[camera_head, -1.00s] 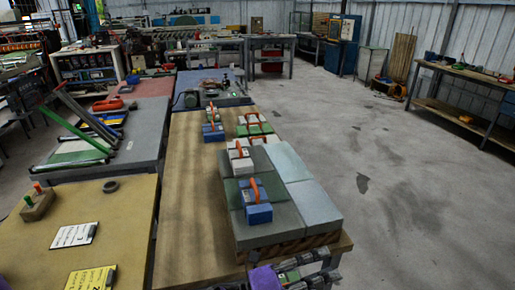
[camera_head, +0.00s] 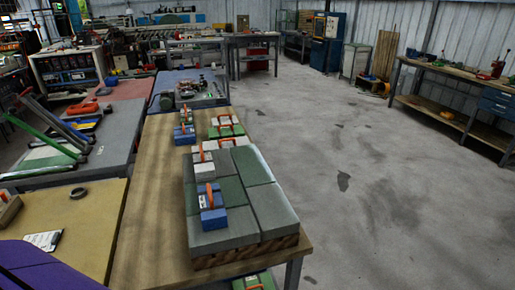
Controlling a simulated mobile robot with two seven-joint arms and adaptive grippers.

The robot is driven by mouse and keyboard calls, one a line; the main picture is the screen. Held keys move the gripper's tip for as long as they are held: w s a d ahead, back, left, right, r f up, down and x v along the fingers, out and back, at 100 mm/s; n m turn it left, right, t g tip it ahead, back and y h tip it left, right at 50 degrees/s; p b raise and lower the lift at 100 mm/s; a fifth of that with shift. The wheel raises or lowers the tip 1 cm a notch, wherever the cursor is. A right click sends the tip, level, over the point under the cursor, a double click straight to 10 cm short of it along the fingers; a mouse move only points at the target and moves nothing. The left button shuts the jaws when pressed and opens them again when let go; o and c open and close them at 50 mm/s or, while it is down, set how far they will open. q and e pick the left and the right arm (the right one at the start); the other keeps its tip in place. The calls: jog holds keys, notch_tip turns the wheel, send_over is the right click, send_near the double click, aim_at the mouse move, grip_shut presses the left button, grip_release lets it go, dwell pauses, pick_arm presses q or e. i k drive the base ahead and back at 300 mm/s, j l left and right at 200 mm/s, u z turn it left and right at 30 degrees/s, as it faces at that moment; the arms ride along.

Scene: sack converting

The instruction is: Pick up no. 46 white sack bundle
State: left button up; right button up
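Several small sack bundles with orange straps stand on the long wooden table. A white bundle (camera_head: 204,170) sits on the left side of a stack of grey-green sacks (camera_head: 265,211), behind a blue bundle (camera_head: 213,219). Farther back are another white bundle (camera_head: 228,143), a green bundle (camera_head: 227,132) and a white one (camera_head: 222,121) beyond it. To their left stand a blue bundle (camera_head: 184,136) and a small pale one (camera_head: 186,119). No number is legible, so I cannot tell which is no. 46. Neither gripper shows; a purple part, seemingly of my arm, fills the lower left corner.
The wooden table (camera_head: 150,215) is bare along its left side. A green item with orange (camera_head: 255,282) is cut off below its front edge. A yellow-topped table (camera_head: 90,220) with a black ring (camera_head: 78,193) stands left. The concrete floor (camera_head: 400,220) at right is open.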

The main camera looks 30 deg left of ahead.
aim_at(227, 143)
jog(key=i+l+z, duration=0.55)
jog(key=z, duration=0.15)
jog(key=i+l+z, duration=0.15)
jog(key=i+z, duration=0.2)
jog(key=i+u, duration=0.3)
jog(key=i, duration=0.15)
jog(key=i+l+u, duration=0.15)
jog(key=i+u, duration=0.15)
jog(key=i, duration=0.15)
jog(key=i+l+u, duration=0.3)
jog(key=i+j+u, duration=0.15)
jog(key=i+u, duration=0.2)
jog(key=u, duration=0.15)
jog(key=i+u, duration=0.5)
jog(key=i+l+u, duration=0.15)
jog(key=u, duration=0.3)
jog(key=i+u, duration=0.45)
jog(key=i+l+u, duration=0.15)
jog(key=u, duration=0.3)
jog(key=i+l+u, duration=0.3)
jog(key=u, duration=0.15)
